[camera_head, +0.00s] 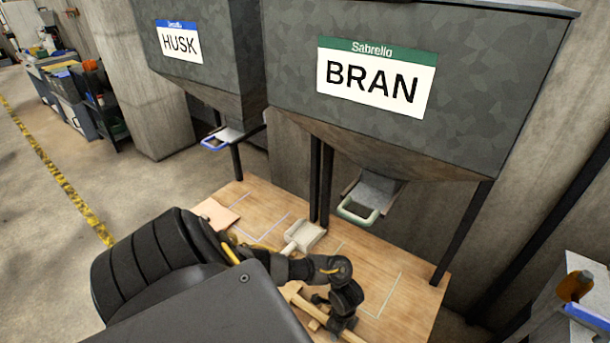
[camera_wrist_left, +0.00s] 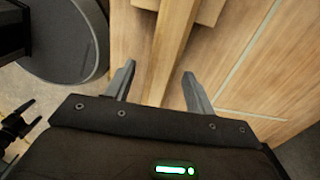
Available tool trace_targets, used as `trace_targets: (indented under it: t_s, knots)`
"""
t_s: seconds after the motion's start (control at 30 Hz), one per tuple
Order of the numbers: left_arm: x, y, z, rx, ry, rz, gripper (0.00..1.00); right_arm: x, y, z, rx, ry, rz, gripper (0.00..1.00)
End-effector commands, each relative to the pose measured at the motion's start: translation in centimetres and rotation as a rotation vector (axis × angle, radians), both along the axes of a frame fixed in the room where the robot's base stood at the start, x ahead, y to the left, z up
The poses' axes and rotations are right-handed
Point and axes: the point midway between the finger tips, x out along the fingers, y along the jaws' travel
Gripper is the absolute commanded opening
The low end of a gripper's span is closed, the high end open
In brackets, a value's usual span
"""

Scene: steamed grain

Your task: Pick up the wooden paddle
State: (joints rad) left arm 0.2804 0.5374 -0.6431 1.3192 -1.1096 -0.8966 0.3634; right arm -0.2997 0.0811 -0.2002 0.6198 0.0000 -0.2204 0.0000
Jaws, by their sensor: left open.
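The wooden paddle (camera_wrist_left: 172,55) shows in the left wrist view as a long pale wooden bar running down between my left fingers, with a wider wooden piece across its top. In the head view part of it (camera_head: 294,291) shows beside my left gripper (camera_head: 338,312), on the wooden table; my arm hides much of it. In the left wrist view my left gripper (camera_wrist_left: 156,88) is open, one fingertip on each side of the bar. I cannot tell whether they touch it. A dark pronged shape at the left edge (camera_wrist_left: 18,124) may be my right gripper.
The wooden table (camera_head: 410,262) bears pale outlined areas, a white scoop (camera_head: 303,236) and a flat wooden board (camera_head: 216,214). The HUSK hopper (camera_head: 205,75) and BRAN hopper (camera_head: 470,70) stand over it on dark legs. A chute with a pale green handle (camera_head: 357,212) hangs under BRAN.

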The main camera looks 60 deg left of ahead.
Motion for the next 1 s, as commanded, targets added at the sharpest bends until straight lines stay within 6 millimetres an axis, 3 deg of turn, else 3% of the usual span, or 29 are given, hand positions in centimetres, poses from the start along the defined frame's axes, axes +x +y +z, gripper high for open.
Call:
trace_targets:
  t_s: [0.07,0.47,1.0]
  knots:
    - [0.0,-0.01,0.03,0.0,0.0,0.0,0.53,0.01,-0.08,0.02,-0.001,0.0,0.0,1.0]
    - [0.01,-0.01,0.06,0.0,0.0,0.0,0.01,0.02,-0.1,0.02,-0.001,0.0,0.0,1.0]
    - [0.07,0.02,0.23,0.0,-0.001,0.0,0.0,0.02,0.24,0.1,0.003,0.0,-0.001,1.0]
